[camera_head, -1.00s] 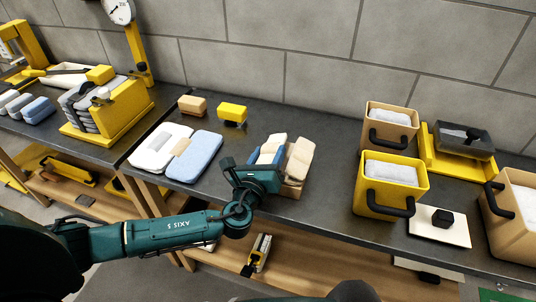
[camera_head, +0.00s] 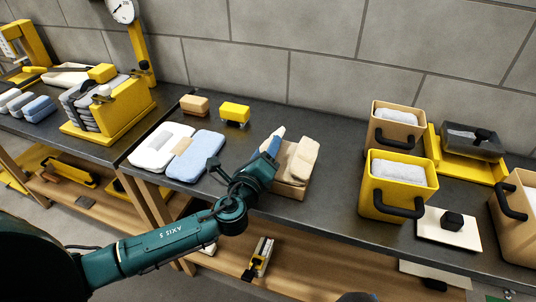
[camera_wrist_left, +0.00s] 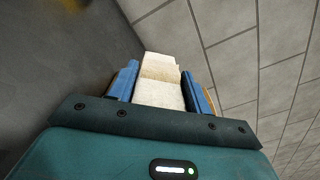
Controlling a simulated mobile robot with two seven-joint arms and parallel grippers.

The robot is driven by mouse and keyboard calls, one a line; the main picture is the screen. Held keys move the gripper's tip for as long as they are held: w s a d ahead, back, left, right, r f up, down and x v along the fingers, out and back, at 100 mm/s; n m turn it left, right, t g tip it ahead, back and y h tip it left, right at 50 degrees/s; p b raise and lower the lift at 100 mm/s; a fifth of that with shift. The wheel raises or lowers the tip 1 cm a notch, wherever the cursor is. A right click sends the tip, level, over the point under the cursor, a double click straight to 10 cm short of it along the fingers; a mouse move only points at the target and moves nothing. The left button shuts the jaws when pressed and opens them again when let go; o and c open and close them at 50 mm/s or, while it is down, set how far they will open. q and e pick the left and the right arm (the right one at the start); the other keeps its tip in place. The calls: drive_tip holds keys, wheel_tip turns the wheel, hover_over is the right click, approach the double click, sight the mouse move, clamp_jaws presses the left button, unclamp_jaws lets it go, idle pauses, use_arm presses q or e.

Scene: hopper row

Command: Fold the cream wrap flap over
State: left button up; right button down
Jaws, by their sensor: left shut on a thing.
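The cream wrap (camera_head: 303,158) stands up out of an open tan box (camera_head: 291,189) at the middle of the bench. My left gripper (camera_head: 276,146) is at the left side of the wrap, tilted, with one blue finger showing. In the left wrist view a cream flap (camera_wrist_left: 160,92) lies between the two blue fingers, and the gripper is shut on it. The gripper and the wrap hide the inside of the box. My right gripper is not in view.
A white pad (camera_head: 160,146) and a blue pad (camera_head: 196,156) lie left of the box. Small tan (camera_head: 195,105) and yellow (camera_head: 235,112) blocks stand behind. A yellow bin (camera_head: 391,190) with a black handle stands to the right, with clear bench between.

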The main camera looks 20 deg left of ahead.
use_arm(q)
drive_tip(key=shift+a+f+n, duration=0.1)
drive_tip(key=shift+a+n, duration=0.05)
drive_tip(key=shift+n, duration=0.35)
drive_tip(key=o, duration=0.7)
drive_tip(key=s+b, duration=0.1)
drive_tip(key=s, duration=1.2)
drive_tip(key=shift+s+a+b, duration=0.15)
drive_tip(key=shift+a+b, duration=0.1)
drive_tip(key=shift+b, duration=0.05)
